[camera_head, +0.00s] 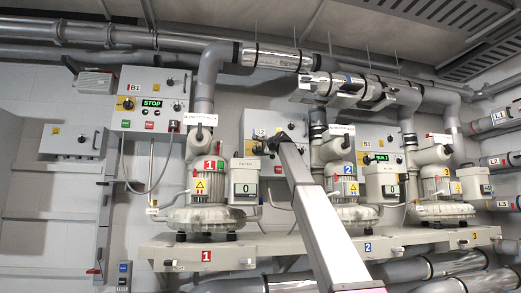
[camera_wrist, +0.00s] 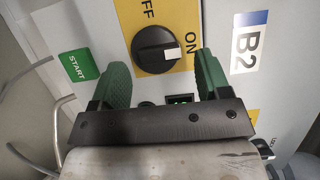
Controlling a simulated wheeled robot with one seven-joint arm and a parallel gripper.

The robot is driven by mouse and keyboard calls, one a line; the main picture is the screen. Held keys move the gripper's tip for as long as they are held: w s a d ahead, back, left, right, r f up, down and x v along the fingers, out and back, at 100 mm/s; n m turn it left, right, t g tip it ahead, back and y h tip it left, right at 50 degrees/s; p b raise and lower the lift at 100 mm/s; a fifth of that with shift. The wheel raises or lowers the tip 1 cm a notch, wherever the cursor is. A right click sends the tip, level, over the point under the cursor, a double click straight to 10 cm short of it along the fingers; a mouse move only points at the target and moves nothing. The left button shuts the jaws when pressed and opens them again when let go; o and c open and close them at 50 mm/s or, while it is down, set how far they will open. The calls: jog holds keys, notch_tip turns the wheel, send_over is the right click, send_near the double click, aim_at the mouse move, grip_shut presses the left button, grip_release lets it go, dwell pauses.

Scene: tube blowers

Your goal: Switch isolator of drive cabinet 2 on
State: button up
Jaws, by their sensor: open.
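Drive cabinet 2 (camera_head: 255,122), labelled B2, is behind my arm in the head view, which covers much of its front. In the wrist view, its isolator (camera_wrist: 154,50) is a round black knob with a white pointer mark on a yellow OFF/ON plate (camera_wrist: 180,15). The white mark lies on the side toward the word ON. My gripper (camera_wrist: 159,60) is open, its green fingers on either side of the knob; I cannot tell whether they touch it. A small green-lit display (camera_wrist: 181,99) is partly hidden between the fingers.
A green START button (camera_wrist: 78,65) is left of the fingers, and the B2 label (camera_wrist: 249,42) is to the right. Cabinet B1 (camera_head: 150,85) reads STOP. Blowers 1 (camera_head: 205,190), 2 (camera_head: 340,185) and 3 (camera_head: 437,190) stand on the shelf below.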

jog(key=v, duration=0.9)
jog(key=shift+s+d, duration=0.15)
jog(key=shift+s, duration=0.15)
